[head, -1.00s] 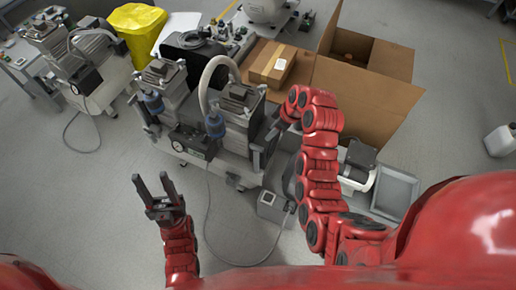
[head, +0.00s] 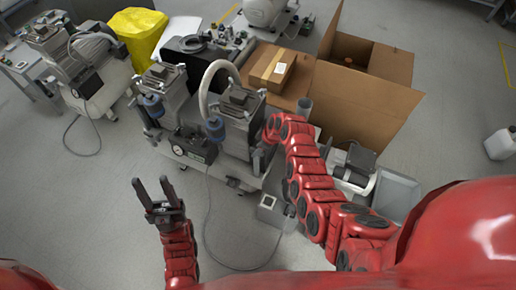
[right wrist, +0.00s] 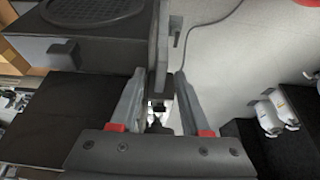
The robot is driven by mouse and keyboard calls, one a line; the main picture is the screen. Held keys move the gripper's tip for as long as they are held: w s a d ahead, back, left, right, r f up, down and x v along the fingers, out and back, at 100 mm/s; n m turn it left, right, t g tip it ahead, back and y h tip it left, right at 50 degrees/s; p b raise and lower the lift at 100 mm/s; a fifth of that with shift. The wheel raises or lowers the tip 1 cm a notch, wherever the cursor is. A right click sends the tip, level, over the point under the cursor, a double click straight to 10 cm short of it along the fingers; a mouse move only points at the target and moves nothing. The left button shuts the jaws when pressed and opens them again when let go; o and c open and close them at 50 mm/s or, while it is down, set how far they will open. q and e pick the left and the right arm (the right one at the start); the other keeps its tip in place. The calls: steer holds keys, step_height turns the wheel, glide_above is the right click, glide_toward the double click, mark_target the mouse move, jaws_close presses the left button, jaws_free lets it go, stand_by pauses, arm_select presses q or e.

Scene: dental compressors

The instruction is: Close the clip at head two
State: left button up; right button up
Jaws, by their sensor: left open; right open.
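The compressor in the middle has two grey finned heads, a left head (head: 165,82) and a right head (head: 238,112); I see no number that marks head two. My right arm reaches to the right side of the right head, where its gripper is mostly hidden in the head view. In the right wrist view my right gripper (right wrist: 159,78) is open, its fingers on either side of a narrow dark upright part (right wrist: 159,45), which may be the clip. Whether they touch it is unclear. My left gripper (head: 158,192) is open and empty over the floor, in front of the compressor.
A second compressor (head: 85,65) stands at the left, near a yellow bag (head: 137,30). An open cardboard box (head: 365,100) and a closed carton (head: 272,68) are behind my right arm. A grey tray (head: 397,192) lies to the right. Floor at front left is clear.

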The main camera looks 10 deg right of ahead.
steer(key=shift+f, duration=0.1)
jaws_close()
